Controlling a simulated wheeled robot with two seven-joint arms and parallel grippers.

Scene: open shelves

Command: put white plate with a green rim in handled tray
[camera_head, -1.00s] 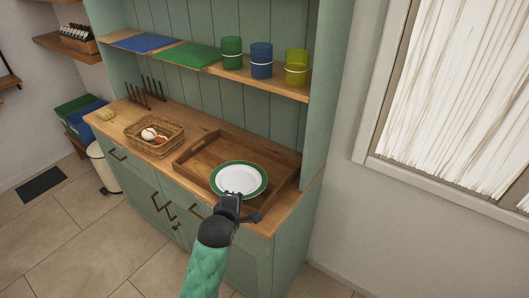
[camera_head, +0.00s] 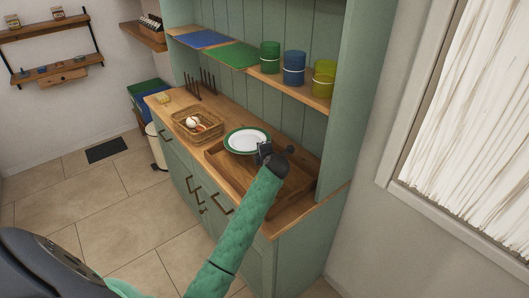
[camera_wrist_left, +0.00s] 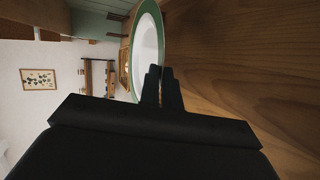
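The white plate with a green rim (camera_head: 245,141) is over the left part of the brown wooden handled tray (camera_head: 229,171) in the head view. My left gripper (camera_head: 264,152) is shut on the right edge of the plate. In the left wrist view, the dark fingers (camera_wrist_left: 162,82) close together on the rim of the plate (camera_wrist_left: 148,40). I cannot tell whether the plate touches the tray. The plate and my left arm hide parts of the tray. My right gripper is not in view.
A wicker basket (camera_head: 180,121) with small items stands left of the tray. A dark peg rack (camera_head: 194,86) is behind it. A shelf above bears a blue mat (camera_head: 203,39), a green mat (camera_head: 232,55) and green, blue (camera_head: 294,68) and yellow cups.

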